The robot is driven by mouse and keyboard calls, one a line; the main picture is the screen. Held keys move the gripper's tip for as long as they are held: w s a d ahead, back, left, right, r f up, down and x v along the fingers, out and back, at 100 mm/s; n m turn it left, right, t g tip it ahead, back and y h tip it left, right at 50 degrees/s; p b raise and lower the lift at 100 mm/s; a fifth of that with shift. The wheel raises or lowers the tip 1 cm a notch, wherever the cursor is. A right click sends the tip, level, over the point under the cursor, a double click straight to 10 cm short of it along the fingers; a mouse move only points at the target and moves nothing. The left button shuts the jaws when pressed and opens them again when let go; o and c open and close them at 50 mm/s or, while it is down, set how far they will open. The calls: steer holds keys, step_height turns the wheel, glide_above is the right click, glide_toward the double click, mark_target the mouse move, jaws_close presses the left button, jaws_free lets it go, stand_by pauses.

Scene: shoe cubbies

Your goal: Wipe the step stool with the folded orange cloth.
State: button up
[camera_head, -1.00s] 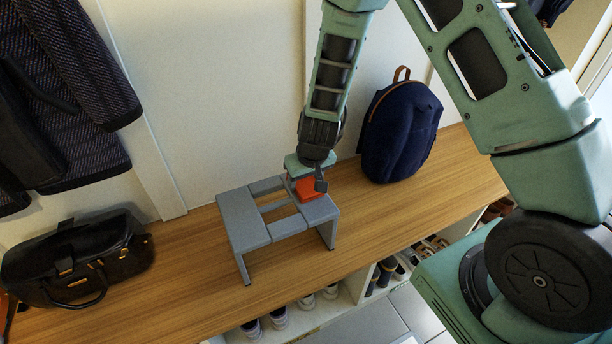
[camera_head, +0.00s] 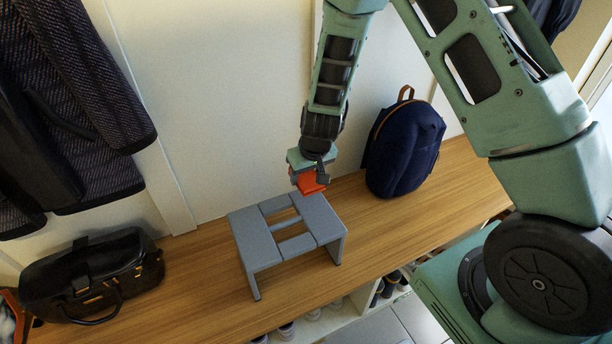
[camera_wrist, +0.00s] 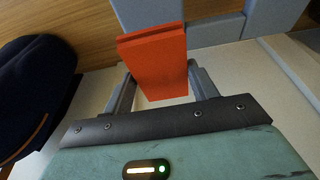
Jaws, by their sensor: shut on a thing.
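The folded orange cloth (camera_head: 309,182) is held between the fingers of my gripper (camera_head: 306,172). In the wrist view the cloth (camera_wrist: 155,64) sticks out past the fingertips of my gripper (camera_wrist: 160,85), which are shut on it. The grey step stool (camera_head: 252,240) stands upright on the wooden bench, with slots in its top. The cloth is at the stool's back right edge in the head view and looks raised above the top. In the wrist view grey parts of the stool (camera_wrist: 215,32) show beyond the cloth.
A navy backpack (camera_head: 403,150) stands on the wooden bench (camera_head: 205,270) to the right of my gripper. A black handbag (camera_head: 85,275) lies at the left, under hanging coats (camera_head: 70,110). Shoes sit in cubbies below. Bare bench lies on both sides of the stool.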

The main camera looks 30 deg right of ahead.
steer(key=shift+r+p, duration=0.95)
steer(key=shift+r, duration=0.5)
